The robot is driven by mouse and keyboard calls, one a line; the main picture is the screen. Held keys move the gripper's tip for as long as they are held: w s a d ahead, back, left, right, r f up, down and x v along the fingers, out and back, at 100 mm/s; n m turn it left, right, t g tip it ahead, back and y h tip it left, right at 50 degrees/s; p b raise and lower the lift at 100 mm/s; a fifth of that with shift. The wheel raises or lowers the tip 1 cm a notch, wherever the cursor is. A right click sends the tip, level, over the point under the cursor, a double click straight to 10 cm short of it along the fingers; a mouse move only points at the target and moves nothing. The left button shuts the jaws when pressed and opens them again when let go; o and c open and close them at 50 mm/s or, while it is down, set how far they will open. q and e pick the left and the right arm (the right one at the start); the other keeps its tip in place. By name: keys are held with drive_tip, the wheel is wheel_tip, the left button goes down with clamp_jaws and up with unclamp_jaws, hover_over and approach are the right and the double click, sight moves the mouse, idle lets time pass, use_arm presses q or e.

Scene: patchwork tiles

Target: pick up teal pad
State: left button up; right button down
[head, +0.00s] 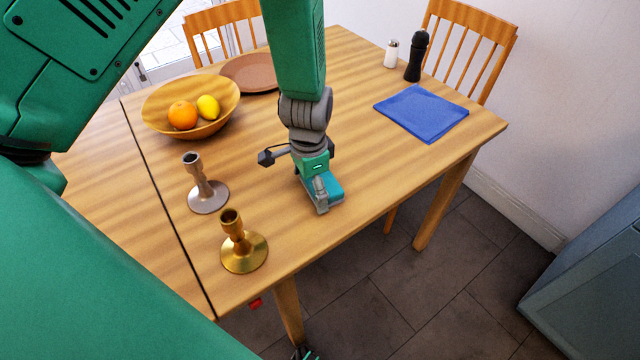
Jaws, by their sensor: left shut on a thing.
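The teal pad (333,187) is a small flat teal piece near the table's front edge. My left gripper (321,196) reaches down over it from above and is shut on it. The grey finger in front and the gripper body hide much of the pad. It sits at or very close to the wood; I cannot tell whether it is clear of the surface.
On the wooden table (370,165) stand a silver candlestick (207,192), a brass candlestick (243,250), a fruit bowl (160,120), a brown plate (250,72), a blue cloth (422,113), a white shaker (391,54) and a black mill (416,58). Free wood lies right of the gripper.

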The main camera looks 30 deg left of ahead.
sight(310, 185)
use_arm(q)
wheel_tip(310, 185, up, 10)
drive_tip(key=shift+p, duration=0.8)
drive_tip(key=shift+o, duration=0.7)
